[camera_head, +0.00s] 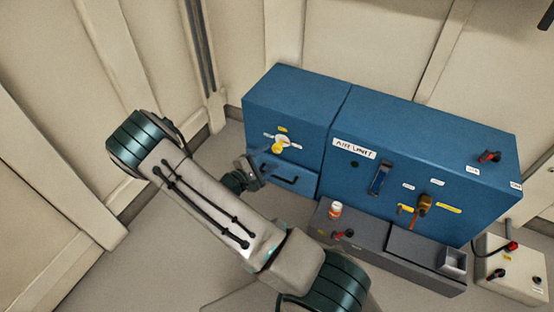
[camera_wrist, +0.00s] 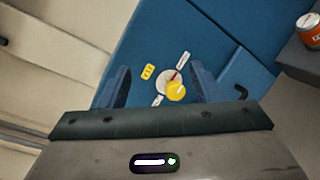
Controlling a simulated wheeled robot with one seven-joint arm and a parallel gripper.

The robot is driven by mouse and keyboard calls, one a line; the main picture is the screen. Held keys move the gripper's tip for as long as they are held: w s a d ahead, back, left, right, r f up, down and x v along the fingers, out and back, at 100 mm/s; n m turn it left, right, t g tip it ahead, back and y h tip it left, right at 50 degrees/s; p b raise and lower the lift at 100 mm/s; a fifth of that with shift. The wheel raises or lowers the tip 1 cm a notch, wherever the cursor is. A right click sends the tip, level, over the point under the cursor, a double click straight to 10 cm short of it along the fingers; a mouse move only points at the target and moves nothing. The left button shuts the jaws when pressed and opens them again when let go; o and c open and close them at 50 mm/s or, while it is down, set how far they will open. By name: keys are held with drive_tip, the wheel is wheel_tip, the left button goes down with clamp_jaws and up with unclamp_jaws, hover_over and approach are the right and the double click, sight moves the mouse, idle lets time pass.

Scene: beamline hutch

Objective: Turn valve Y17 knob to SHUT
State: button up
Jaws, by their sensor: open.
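A yellow knob (camera_head: 278,146) sits on a pale round dial on the front of the left blue cabinet. In the wrist view the knob (camera_wrist: 177,91) shows with a red mark on the dial and small white labels at two sides. A yellow tag (camera_wrist: 149,71) beside it has lettering that resembles Y17, too small to read surely. My gripper (camera_head: 250,170) is in front of the cabinet, left of and below the knob. In the wrist view my gripper (camera_wrist: 160,72) is open, its fingers apart on either side of the knob's image; nothing is held.
A larger blue cabinet (camera_head: 425,150) stands to the right with handles and other knobs. A dark handle (camera_head: 288,179) is below the yellow knob. A grey bench (camera_head: 370,242) holds an orange-and-white can (camera_head: 335,210). A beige box (camera_head: 513,268) stands at lower right.

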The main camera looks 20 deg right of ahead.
sight(276, 150)
wheel_tip(276, 150, down, 10)
drive_tip(key=w+a+n+t+y+b, duration=0.2)
drive_tip(key=w+n+t+b, duration=0.1)
drive_tip(key=n+t, duration=0.2)
drive_tip(key=b+x, duration=0.1)
drive_tip(key=x, duration=0.3)
drive_tip(key=b+x, duration=0.2)
drive_tip(key=x, duration=0.3)
drive_tip(key=b+x, duration=0.1)
drive_tip(key=x, duration=0.3)
drive_tip(key=shift+d+r+b, duration=0.25)
drive_tip(key=shift+d+b, duration=0.1)
drive_tip(key=shift+d, duration=0.05)
drive_tip(key=c, duration=1)
